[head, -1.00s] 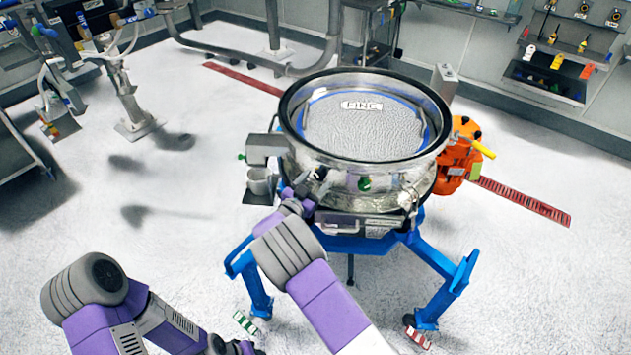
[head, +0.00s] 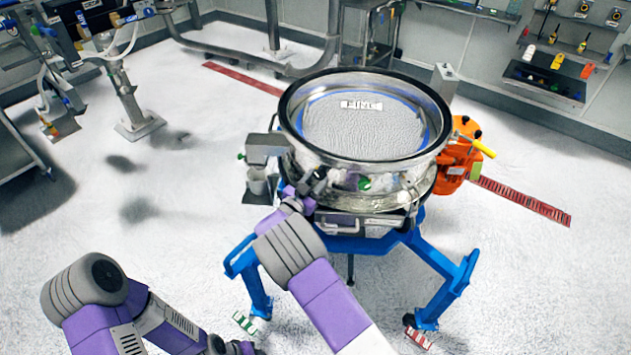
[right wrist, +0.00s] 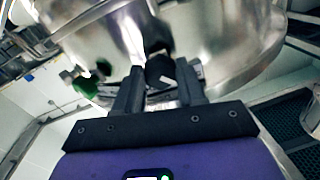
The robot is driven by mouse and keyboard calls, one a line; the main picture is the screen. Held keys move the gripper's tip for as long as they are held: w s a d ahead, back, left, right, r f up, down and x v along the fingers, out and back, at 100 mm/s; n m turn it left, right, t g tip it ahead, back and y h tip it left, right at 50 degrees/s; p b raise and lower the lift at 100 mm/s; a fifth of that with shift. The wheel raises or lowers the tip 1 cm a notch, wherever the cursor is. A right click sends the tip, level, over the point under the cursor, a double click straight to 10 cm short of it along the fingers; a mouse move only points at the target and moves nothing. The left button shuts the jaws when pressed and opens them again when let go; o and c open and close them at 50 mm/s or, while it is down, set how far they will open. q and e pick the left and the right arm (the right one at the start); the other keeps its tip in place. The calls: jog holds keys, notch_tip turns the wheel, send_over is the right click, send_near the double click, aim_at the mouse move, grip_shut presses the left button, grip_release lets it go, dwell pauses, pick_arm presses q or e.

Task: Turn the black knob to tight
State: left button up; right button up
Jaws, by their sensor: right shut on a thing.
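The round metal sifter (head: 400,176) stands on a blue frame in the middle of the head view. My right gripper (head: 312,182) is at the lower left of its side wall. In the right wrist view, the black knob (right wrist: 160,70) sits between the two dark fingers of my right gripper (right wrist: 160,85), which are shut on it. In the head view the knob is mostly hidden by the gripper. My left arm shows at the lower left of the head view, and its gripper cannot be made out clearly.
Blue legs (head: 440,285) of the frame spread out below the sifter. A metal box with a cup (head: 257,182) juts from its left side. An orange unit (head: 462,155) is on its right.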

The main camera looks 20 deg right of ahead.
jog(key=shift+f+m+b, duration=0.15)
jog(key=shift+m+b, duration=0.35)
jog(key=shift+b, duration=0.1)
jog(key=m+b, duration=1.1)
jog(key=b, duration=0.3)
jog(key=shift+w+a, duration=0.1)
jog(key=shift+m+b, duration=0.4)
jog(key=shift+m, duration=0.2)
jog(key=shift+r+m+b, duration=0.25)
jog(key=shift+m+b, duration=0.35)
jog(key=shift+m, duration=1.5)
jog(key=shift+r, duration=0.1)
jog(key=o, duration=1.1)
jog(key=shift+c, duration=0.2)
jog(key=shift+a, duration=0.1)
